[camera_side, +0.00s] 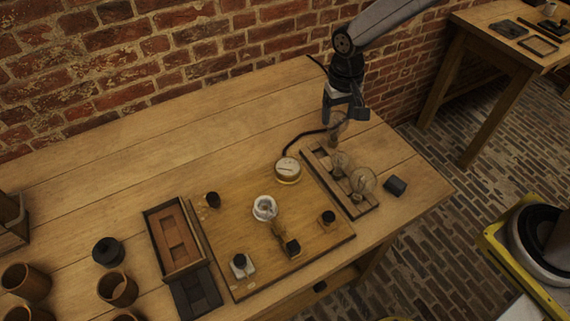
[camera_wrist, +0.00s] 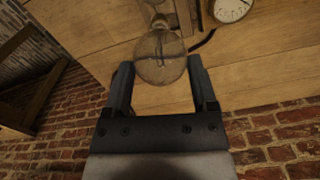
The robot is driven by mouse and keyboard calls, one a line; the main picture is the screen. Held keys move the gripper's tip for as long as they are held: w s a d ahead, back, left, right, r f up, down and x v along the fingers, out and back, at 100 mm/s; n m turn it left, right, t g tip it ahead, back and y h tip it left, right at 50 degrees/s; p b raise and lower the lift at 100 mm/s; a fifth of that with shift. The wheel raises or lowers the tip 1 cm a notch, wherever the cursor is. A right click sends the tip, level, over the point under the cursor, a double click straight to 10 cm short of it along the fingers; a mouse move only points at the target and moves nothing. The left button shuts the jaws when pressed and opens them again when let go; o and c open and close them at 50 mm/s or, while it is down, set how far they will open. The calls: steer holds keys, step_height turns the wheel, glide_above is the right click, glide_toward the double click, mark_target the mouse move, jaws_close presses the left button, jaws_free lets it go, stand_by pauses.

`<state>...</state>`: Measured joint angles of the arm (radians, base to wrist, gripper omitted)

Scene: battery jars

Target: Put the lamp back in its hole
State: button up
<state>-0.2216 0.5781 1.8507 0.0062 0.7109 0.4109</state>
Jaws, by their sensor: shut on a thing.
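My gripper (camera_side: 343,104) is shut on a clear glass lamp (camera_side: 337,125) at the far end of the dark wooden lamp rack (camera_side: 358,210). In the wrist view, the lamp's round glass (camera_wrist: 160,60) sits between my two fingers (camera_wrist: 161,80). The lamp's lower end is hard to make out, so I cannot tell if it is in a hole or above one. Two other glass lamps stand in the rack, a middle one (camera_side: 340,164) and a larger near one (camera_side: 363,180). A square recess shows near the rack's far end (camera_side: 321,153).
A brass-rimmed dial gauge (camera_side: 288,170) with a black cable stands close left of the rack. It also shows in the wrist view (camera_wrist: 232,8). A wooden board (camera_side: 235,230) carries several fittings. The brick wall is behind.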

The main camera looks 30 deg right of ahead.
steer(key=shift+w+a+f, duration=0.15)
steer(key=shift+w+f, duration=0.65)
steer(key=shift+f, duration=0.2)
steer(key=shift+w+a+f, duration=0.15)
steer(key=shift+w+f, duration=0.65)
steer(key=shift+f, duration=0.15)
steer(key=shift+f, duration=0.1)
steer(key=shift+w+f, duration=0.15)
steer(key=shift+f, duration=0.7)
steer(key=shift+w+f, duration=0.1)
steer(key=shift+f, duration=0.75)
steer(key=shift+f, duration=0.15)
steer(key=o, duration=1.3)
